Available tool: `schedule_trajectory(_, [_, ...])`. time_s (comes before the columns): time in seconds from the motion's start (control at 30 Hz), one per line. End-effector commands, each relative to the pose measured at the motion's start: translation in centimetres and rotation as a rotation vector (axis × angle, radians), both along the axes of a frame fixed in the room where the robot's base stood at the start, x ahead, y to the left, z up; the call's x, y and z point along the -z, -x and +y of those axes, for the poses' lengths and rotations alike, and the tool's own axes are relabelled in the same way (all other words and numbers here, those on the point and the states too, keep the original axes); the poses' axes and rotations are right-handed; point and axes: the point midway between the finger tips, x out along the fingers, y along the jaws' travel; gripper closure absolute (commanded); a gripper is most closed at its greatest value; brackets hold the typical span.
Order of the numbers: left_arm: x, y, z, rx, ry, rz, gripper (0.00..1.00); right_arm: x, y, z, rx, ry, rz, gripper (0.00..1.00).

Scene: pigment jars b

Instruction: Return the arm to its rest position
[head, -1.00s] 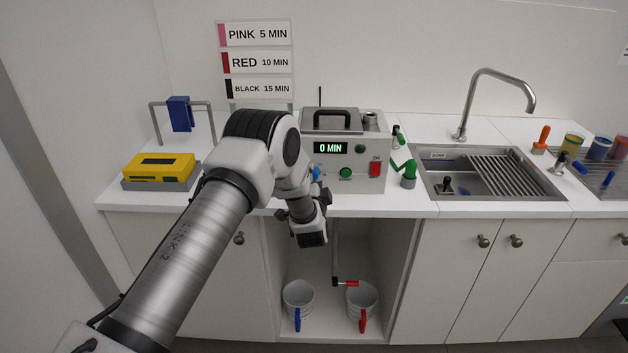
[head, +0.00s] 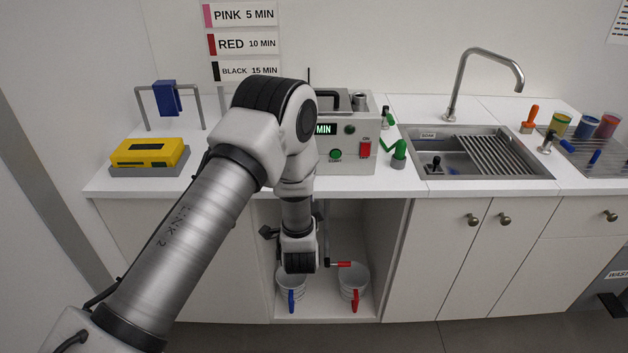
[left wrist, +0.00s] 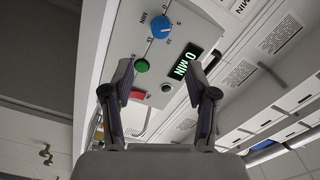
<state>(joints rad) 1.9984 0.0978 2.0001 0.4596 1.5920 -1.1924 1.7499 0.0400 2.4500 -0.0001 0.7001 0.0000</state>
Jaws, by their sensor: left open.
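My left arm (head: 185,235) comes in from the lower left of the head view and bends at an elbow in front of the grey machine (head: 358,150). Its wrist hangs down before the open cupboard bay, above the buckets. The left gripper's fingers are hidden or cannot be made out in the head view. In the left wrist view the left gripper (left wrist: 160,68) is open, with nothing between its fingers. Beyond the fingers are the machine's blue knob (left wrist: 160,26), green button (left wrist: 142,65) and display (left wrist: 180,65) reading 0 MIN. My right gripper is in neither view.
A blue-handled bucket (head: 291,280) and a red-handled bucket (head: 355,282) stand in the bay, near a red-handled valve (head: 343,264). A yellow box (head: 150,153) sits at the counter's left. The sink (head: 470,152) and jars (head: 585,126) are to the right.

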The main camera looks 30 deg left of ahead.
Motion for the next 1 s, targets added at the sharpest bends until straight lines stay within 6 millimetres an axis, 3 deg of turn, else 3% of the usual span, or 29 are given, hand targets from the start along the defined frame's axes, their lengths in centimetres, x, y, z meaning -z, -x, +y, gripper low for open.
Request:
schedule_trajectory(0.23, [0.5, 0.1, 0.0, 0.0, 0.0, 0.009, 0.42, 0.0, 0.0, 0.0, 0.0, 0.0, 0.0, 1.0])
schedule_trajectory(0.37, [4.9, 2.3, -0.8, 0.022, -0.001, 0.109, 0.42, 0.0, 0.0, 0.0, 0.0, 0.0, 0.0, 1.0])
schedule_trajectory(0.47, [10.9, 6.4, -2.9, 0.092, 0.083, 0.299, 0.42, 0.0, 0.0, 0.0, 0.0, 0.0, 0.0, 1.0])
schedule_trajectory(0.57, [17.3, 12.4, -5.5, 0.13, 0.315, 0.511, 0.42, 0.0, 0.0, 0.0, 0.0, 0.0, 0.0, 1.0])
schedule_trajectory(0.6, [19.3, 15.2, -6.7, 0.123, 0.422, 0.596, 0.42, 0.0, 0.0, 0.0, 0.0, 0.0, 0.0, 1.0])
schedule_trajectory(0.67, [21.9, 19.8, -8.3, 0.085, 0.591, 0.723, 0.42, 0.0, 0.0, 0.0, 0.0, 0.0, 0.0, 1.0])
schedule_trajectory(0.7, [23.1, 23.1, -9.4, 0.038, 0.702, 0.805, 0.42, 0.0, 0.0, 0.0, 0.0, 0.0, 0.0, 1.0])
schedule_trajectory(0.8, [24.4, 30.5, -11.6, -0.143, 0.96, 0.98, 0.42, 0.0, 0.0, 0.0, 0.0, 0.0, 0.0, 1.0])
schedule_trajectory(0.87, [24.3, 34.0, -12.6, -0.282, 1.085, 1.046, 0.42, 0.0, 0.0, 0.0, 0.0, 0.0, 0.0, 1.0])
schedule_trajectory(0.9, [24.3, 35.3, -12.9, -0.365, 1.142, 1.062, 0.42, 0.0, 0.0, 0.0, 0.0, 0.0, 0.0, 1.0])
schedule_trajectory(1.0, [24.4, 36.4, -13.0, -0.486, 1.214, 1.047, 0.42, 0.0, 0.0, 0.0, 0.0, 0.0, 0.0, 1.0])
